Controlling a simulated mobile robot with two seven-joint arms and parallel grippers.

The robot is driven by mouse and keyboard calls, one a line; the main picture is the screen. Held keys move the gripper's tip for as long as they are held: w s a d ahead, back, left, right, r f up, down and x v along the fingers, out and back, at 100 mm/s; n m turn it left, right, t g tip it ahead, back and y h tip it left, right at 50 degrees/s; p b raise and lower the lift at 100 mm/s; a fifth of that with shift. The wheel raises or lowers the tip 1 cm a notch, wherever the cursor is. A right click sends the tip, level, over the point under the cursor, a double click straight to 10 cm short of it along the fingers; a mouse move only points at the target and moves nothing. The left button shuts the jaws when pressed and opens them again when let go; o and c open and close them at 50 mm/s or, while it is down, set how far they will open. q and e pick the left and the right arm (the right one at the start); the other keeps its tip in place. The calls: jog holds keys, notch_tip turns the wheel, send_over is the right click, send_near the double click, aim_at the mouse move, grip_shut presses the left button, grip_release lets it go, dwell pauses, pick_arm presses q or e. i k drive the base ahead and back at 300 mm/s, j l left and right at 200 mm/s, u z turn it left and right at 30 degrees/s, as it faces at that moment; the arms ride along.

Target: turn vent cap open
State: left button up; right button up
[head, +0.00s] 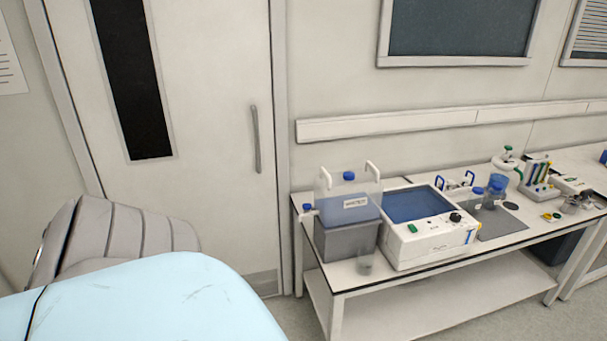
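A translucent carboy (341,209) with a white label stands at the left end of the bench, in or on a grey box-like base (345,243). It has two white handle loops on top. A blue cap (349,176) sits on its top between the loops. A smaller blue cap (308,208) sits on a short spout at its left side. I cannot tell which one is the vent cap or whether either is loose. Neither of my grippers is in view.
A white instrument (430,247) with a blue top stands right of the carboy. Blue-capped bottles (476,198) and a rack (541,190) are farther right. A closed door (215,100) is behind left.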

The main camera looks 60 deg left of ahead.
aim_at(348, 176)
jog(key=u, duration=1.7)
